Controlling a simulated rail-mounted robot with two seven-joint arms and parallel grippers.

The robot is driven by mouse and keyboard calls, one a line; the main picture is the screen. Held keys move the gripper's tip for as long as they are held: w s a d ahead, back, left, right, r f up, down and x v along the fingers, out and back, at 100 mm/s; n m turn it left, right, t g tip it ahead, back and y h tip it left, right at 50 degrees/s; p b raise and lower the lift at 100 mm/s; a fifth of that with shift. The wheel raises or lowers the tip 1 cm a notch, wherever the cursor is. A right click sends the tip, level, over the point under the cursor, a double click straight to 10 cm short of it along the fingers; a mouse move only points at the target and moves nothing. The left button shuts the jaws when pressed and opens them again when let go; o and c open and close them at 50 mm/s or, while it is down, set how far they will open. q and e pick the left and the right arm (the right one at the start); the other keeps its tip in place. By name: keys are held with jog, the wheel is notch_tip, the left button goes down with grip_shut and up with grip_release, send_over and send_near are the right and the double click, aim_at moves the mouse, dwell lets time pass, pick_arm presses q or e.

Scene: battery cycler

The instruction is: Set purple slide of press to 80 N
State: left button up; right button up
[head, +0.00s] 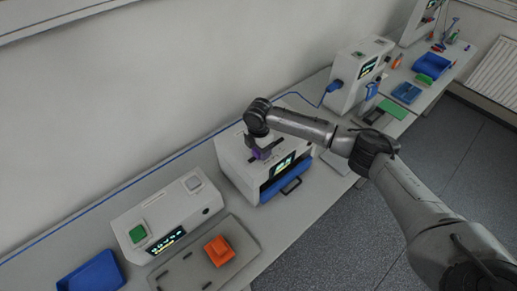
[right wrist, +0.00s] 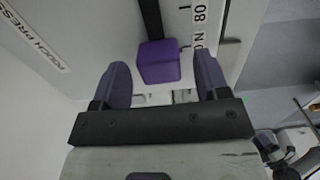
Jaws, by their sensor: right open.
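The press (head: 236,163) is a white box with a green-lit display (head: 284,165) and a blue front, in the middle of the head view. Its purple slide (right wrist: 158,62) is a block at the lower end of the visible dark slot (right wrist: 150,18) in the right wrist view. An "80" marking (right wrist: 200,13) stands to the upper right of the slide, with more lettering below it, partly hidden by a finger. My right gripper (head: 262,152) is open over the press top, its purple fingers on either side of the slide with visible gaps. My left gripper is not in view.
A white instrument (head: 168,215) with a green button and a grey tray with an orange block (head: 219,250) stand left of the press. A blue bin (head: 92,275) is at bottom left. Another white machine (head: 358,72) with a blue plug stands behind right.

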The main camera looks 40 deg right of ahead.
jog(key=shift+f, duration=0.6)
